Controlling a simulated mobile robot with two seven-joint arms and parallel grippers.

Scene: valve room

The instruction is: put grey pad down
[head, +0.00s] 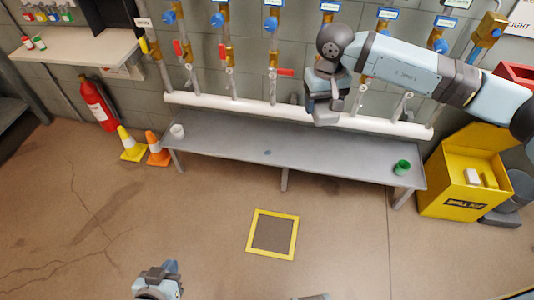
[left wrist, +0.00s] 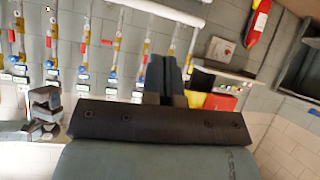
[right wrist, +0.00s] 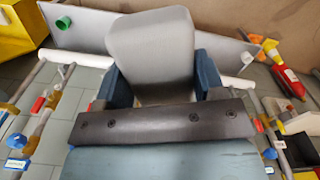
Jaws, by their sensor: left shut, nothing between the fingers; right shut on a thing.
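The grey pad (right wrist: 152,48) fills the upper middle of the right wrist view, a flat plate with rounded corners. My right gripper (right wrist: 152,88) is shut on it, a blue finger on each side. In the head view the right gripper (head: 325,98) is over the back part of the grey bench (head: 230,138), in front of the white pipe; I cannot tell its height above the bench. My left gripper (head: 160,280) is low at the bottom left of the head view. In the left wrist view its fingers (left wrist: 165,75) are together and empty.
A white cup (head: 178,131) and a green cup (head: 402,167) stand at opposite ends of the bench; its middle is mostly clear. A yellow-framed square (head: 284,212) lies on the floor. Cones (head: 157,150), an extinguisher (head: 97,104) and a yellow box (head: 450,205) flank the bench. Valve pipes line the wall.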

